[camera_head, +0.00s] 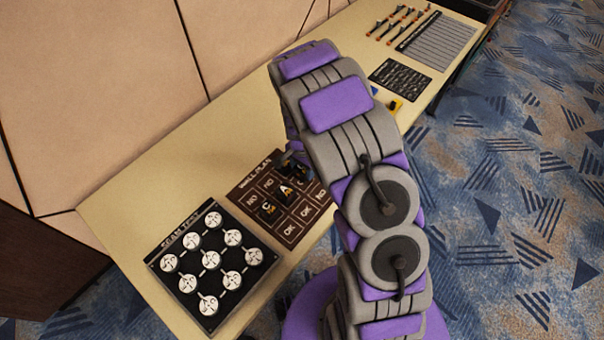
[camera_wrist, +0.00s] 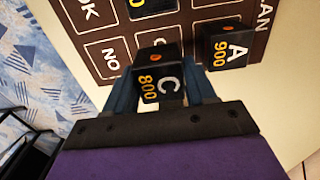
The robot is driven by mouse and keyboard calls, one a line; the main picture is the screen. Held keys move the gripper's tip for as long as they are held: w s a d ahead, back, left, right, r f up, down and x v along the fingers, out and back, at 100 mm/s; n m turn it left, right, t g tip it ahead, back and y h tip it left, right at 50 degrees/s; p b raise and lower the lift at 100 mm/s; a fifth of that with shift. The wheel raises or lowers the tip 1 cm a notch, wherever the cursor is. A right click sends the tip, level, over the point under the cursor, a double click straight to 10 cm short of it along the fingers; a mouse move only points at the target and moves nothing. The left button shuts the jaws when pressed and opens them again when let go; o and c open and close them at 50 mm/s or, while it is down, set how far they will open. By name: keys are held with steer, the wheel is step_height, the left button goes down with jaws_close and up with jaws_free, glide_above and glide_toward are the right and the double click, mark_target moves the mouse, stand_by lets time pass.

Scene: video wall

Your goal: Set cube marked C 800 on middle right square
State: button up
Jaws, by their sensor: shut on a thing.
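A black cube marked C 800 (camera_wrist: 158,82) is between my gripper's fingers (camera_wrist: 160,92) in the wrist view, over the middle right square of the brown plan board (camera_head: 244,197). I cannot tell whether it touches the board. A black cube marked A 900 (camera_wrist: 226,45) sits on the top right square beside it. Part of another black cube (camera_wrist: 150,8) shows at the wrist view's top edge. In the head view a cube marked A (camera_head: 286,192) and one marked C (camera_head: 268,210) stand in the middle row. My arm partly hides my gripper (camera_head: 295,168) there.
A black panel with white round dials (camera_head: 211,260) lies left of the board. The bottom right square reads NO (camera_wrist: 109,57) and is bare.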

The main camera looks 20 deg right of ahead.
mark_target(302, 173)
steer(key=shift+w+f+b, duration=0.15)
steer(key=shift+f+b, duration=0.55)
steer(key=shift+f, duration=1.2)
steer(key=shift+r, duration=0.15)
steer(key=o, duration=1.1)
steer(key=shift+c, duration=0.2)
